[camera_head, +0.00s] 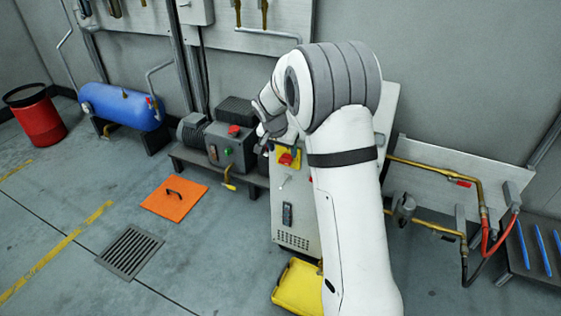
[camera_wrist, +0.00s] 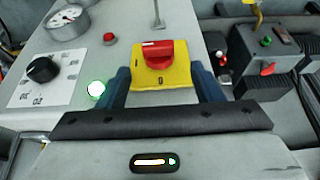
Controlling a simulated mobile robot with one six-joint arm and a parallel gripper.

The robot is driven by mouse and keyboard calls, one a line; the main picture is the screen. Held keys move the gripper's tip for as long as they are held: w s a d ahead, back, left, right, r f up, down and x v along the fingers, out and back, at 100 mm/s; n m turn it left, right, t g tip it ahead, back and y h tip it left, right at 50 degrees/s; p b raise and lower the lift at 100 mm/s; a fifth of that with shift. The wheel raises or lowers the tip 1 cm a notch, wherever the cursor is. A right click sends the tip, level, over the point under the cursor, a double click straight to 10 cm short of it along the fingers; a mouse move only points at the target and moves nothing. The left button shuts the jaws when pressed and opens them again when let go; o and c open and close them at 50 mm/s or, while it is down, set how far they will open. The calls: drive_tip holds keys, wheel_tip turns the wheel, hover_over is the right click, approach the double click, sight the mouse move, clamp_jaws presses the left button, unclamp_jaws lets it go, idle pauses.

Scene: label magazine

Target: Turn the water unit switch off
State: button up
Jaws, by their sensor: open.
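The red rotary switch (camera_wrist: 160,56) sits on a yellow plate (camera_wrist: 183,80) on a pale grey panel. The red switch (camera_head: 286,159) also shows in the head view, on the front of the grey cabinet (camera_head: 298,215). My gripper (camera_wrist: 163,77) is open and empty. In the wrist view its two blue fingers appear on either side of the yellow plate's lower part. I cannot tell whether they touch the panel. My arm hides part of the cabinet in the head view.
In the wrist view, a black dial (camera_wrist: 42,69), a gauge (camera_wrist: 68,21), a red button (camera_wrist: 110,38) and a lit green-white lamp (camera_wrist: 97,90) are on the panel. A motor unit (camera_head: 232,147) stands left of the cabinet. A yellow case (camera_head: 298,287) lies at its foot.

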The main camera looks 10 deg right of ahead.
sight(285, 158)
drive_tip(key=b+x, duration=0.1)
drive_tip(key=x, duration=0.4)
drive_tip(key=shift+f, duration=0.3)
drive_tip(key=shift+c, duration=0.6)
